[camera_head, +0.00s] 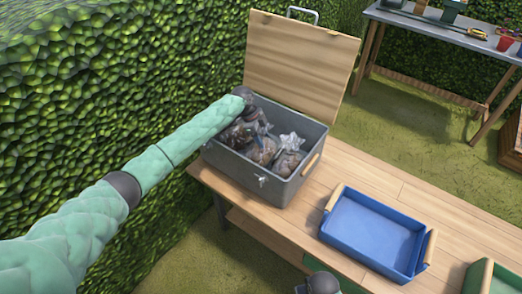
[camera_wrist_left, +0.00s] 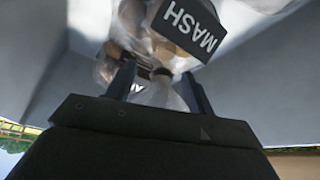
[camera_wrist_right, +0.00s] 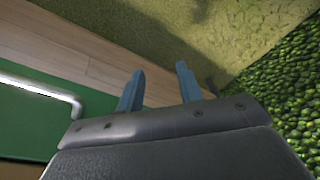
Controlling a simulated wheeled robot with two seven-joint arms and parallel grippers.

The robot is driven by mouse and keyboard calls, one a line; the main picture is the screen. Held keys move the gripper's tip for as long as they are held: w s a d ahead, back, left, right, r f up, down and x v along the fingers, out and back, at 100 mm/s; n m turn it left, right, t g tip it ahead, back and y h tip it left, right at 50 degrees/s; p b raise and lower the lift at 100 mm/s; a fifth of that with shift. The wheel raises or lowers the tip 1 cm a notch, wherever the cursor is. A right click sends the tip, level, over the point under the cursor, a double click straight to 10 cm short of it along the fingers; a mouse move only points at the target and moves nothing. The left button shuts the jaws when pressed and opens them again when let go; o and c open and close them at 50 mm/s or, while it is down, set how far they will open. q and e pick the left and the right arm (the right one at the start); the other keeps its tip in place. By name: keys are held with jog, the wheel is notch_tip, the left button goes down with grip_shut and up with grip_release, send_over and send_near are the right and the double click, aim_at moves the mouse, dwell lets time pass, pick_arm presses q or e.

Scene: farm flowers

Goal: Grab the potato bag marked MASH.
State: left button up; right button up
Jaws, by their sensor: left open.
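The grey box (camera_head: 240,167) stands open on the wooden table with several clear bags of potatoes (camera_head: 262,150) inside. In the left wrist view, a dark label reading MASH (camera_wrist_left: 187,25) sits on a clear potato bag (camera_wrist_left: 130,25), just beyond the fingertips. My left gripper (camera_wrist_left: 158,73) is open, with clear bag plastic between and beyond its fingers. I cannot tell which bag that plastic belongs to. In the head view my left arm reaches into the box's far left corner. My right gripper (camera_wrist_right: 160,72) is open and empty, away from the bags.
The box's wooden lid (camera_head: 300,55) stands raised behind it. A blue tray (camera_head: 370,232) and a green crate (camera_head: 492,278) are on the table (camera_head: 400,190) to the right. A hedge (camera_head: 90,90) runs along the left. Another table (camera_head: 450,25) stands at the back right.

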pick_arm(q)
jog(key=shift+d+f, duration=0.15)
jog(key=shift+f, duration=0.25)
jog(key=shift+c, duration=0.2)
grip_shut()
jog(key=shift+r, duration=0.2)
